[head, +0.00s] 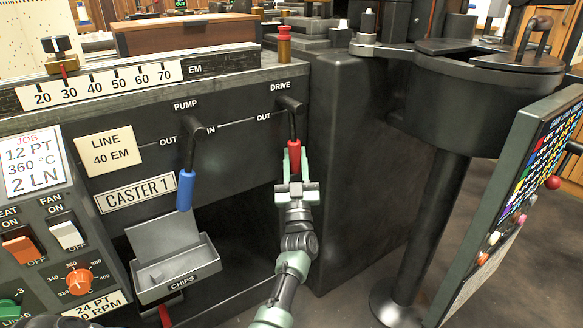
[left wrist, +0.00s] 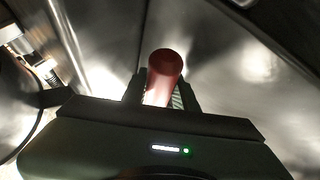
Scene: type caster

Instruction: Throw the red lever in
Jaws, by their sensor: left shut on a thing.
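The red lever (head: 294,152) hangs from a dark pivot below the DRIVE label on the caster's front panel. It points down, with OUT marked to the left of its pivot. My left gripper (head: 294,172) is shut on the red handle, around its lower part. In the left wrist view the red handle's rounded end (left wrist: 165,62) stands between the two fingers (left wrist: 164,92). The handle's lowest part is hidden by the gripper in the head view. My right gripper does not show.
A blue PUMP lever (head: 186,188) hangs to the left, between OUT and IN marks. A CHIPS tray (head: 178,284) juts out below it. A dark pot on a column (head: 440,220) and a tilted colour-chart panel (head: 515,190) stand at the right.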

